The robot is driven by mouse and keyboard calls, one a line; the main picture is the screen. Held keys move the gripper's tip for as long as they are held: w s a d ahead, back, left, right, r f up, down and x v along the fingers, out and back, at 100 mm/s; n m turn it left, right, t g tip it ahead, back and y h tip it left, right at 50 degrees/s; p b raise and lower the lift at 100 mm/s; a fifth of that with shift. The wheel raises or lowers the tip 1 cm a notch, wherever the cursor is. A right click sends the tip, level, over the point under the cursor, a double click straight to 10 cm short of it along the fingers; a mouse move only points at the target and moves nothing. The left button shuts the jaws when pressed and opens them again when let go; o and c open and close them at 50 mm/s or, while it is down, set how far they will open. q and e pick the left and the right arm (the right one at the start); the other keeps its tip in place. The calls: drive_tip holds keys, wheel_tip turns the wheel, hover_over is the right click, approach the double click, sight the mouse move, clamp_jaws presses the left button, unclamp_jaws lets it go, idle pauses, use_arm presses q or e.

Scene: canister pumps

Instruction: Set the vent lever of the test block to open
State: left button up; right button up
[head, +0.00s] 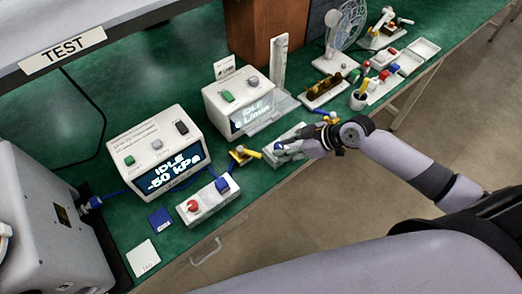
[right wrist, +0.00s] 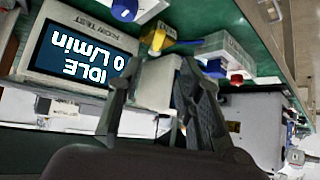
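A white block (head: 205,207), which looks like the test block, lies on the green bench in front of the IDLE -50 kPa box. It carries a red knob (head: 194,206) and a blue part (head: 222,185). I cannot tell its vent lever's setting. In the right wrist view a blue part (right wrist: 215,68) and a red knob (right wrist: 237,79) show beyond the fingers. My right gripper (head: 282,148) is to the right of this block, at a pale block (head: 286,133). In the wrist view its fingers (right wrist: 157,85) are apart, with a pale block between or behind them; contact is unclear. My left gripper is out of view.
A yellow fitting (head: 242,155) sits between the white block and my right gripper. The display boxes (head: 155,150) and (head: 240,98) stand behind. A blue card (head: 160,220) and white tag (head: 143,258) lie at left. A fan (head: 345,30) and trays crowd the right.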

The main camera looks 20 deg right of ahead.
sight(257, 154)
drive_tip(key=p+x, duration=0.1)
drive_tip(key=x, duration=0.8)
drive_tip(key=shift+w+a+f, duration=0.5)
drive_tip(key=shift+a+f, duration=0.05)
drive_tip(key=shift+f, duration=0.2)
drive_tip(key=shift+c, duration=0.3)
clamp_jaws()
